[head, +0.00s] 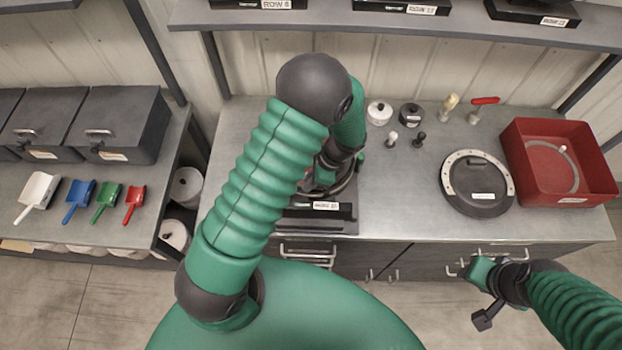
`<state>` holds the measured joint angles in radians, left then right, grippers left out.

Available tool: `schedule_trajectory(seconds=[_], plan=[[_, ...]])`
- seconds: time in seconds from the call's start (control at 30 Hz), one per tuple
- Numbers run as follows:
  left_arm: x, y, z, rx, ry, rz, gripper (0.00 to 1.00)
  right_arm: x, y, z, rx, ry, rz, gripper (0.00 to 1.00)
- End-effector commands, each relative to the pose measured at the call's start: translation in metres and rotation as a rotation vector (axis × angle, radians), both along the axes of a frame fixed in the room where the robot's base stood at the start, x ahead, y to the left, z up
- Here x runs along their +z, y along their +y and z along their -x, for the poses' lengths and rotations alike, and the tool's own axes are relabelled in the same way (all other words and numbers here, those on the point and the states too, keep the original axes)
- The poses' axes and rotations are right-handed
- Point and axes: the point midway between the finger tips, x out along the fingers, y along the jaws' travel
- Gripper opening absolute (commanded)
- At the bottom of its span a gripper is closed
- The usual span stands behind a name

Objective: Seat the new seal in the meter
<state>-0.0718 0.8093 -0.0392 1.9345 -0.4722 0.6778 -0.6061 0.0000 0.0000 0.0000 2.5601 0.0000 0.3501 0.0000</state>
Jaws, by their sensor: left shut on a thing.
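The meter (325,226) stands on the bench at the middle, a dark unit with a white label on its front. My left arm covers most of it. My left gripper (326,180) is low over the meter, partly hidden behind the arm. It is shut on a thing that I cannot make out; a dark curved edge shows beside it. A pale grey ring (575,178), possibly a seal, lies in the red tray (526,168) at the right. My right gripper (482,296) is empty in front of the bench, away from the meter; its jaw opening is unclear.
A dark round disc with a pale rim (448,196) lies left of the tray. Two small pots (379,113) (411,115), small knobs and a red-handled tool (484,101) stand behind. Colored scoops (84,200) lie on the left bench. The bench between meter and disc is clear.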

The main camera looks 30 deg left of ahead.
Motion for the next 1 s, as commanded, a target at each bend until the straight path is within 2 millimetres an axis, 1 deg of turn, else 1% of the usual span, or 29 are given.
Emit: schedule_trajectory(seconds=[0.47, 0.73, 1.0], plan=[[0.0001, 0.0013, 0.0024, 0.0, -0.001, 0.0, 0.0, 0.0014, 0.0, -0.0001, 0.0, 0.0, 0.0, 0.38], [-0.0069, 0.0004, 0.0022, 0.0, 0.0, 0.0, 0.0, -0.0017, 0.0, 0.0, 0.0, 0.0, 0.0, 0.38], [-0.0071, 0.0002, 0.0023, 0.001, -0.002, 0.0, 0.0, -0.0015, 0.0, -0.0001, 0.0, 0.0, 0.0, 0.38]])
